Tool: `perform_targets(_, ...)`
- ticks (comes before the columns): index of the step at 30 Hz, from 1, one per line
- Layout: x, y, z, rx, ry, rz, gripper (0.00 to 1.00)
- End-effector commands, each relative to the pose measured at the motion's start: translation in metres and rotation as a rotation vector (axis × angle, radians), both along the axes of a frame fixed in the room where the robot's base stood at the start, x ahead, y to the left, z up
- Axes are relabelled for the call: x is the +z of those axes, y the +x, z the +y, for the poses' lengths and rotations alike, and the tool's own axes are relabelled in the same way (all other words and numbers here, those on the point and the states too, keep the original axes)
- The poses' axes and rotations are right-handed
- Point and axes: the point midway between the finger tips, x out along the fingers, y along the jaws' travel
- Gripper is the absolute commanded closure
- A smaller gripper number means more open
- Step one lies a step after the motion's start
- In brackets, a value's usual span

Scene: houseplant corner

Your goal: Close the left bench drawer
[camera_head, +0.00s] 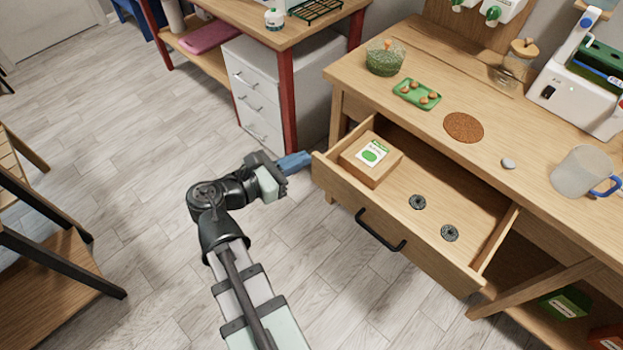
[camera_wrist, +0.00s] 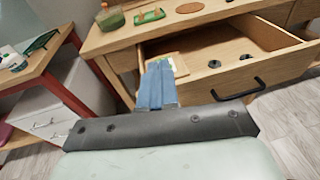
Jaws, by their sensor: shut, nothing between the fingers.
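The left bench drawer (camera_head: 440,262) is pulled well out of the wooden bench (camera_head: 350,72). Its black bar handle (camera_head: 380,231) is on the front panel. Inside lie a box with a green-and-white label (camera_head: 371,158) at the left and two dark round pieces (camera_head: 418,202) (camera_head: 450,233) to the right. My gripper (camera_head: 296,162), with blue fingers, is shut and empty, just left of the drawer's left front corner. In the wrist view the blue fingers (camera_wrist: 156,85) point at the drawer's left end, and the handle (camera_wrist: 240,91) shows to the right. Whether the fingers touch the drawer is unclear.
On the bench top are a green tray (camera_head: 417,94), a cork mat (camera_head: 463,127), a glass bowl (camera_head: 385,58), a grey stone (camera_head: 508,163) and a cup (camera_head: 582,172). A red-legged table with a white cabinet (camera_head: 265,90) stands behind my gripper. The floor before the drawer is clear.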

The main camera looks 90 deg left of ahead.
Motion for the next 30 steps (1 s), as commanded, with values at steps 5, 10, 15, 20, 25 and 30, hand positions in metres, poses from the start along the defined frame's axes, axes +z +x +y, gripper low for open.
perform_targets(5,0.011,-0.040,-0.009,0.093,0.046,-0.087,1.00)
perform_targets(10,0.018,-0.073,-0.018,0.168,0.086,-0.156,1.00)
perform_targets(15,-0.012,-0.069,-0.016,0.159,0.080,-0.152,1.00)
perform_targets(20,-0.044,-0.069,-0.015,0.158,0.079,-0.152,1.00)
perform_targets(25,-0.089,-0.069,-0.015,0.158,0.077,-0.152,1.00)
perform_targets(30,-0.139,-0.069,-0.015,0.157,0.077,-0.152,1.00)
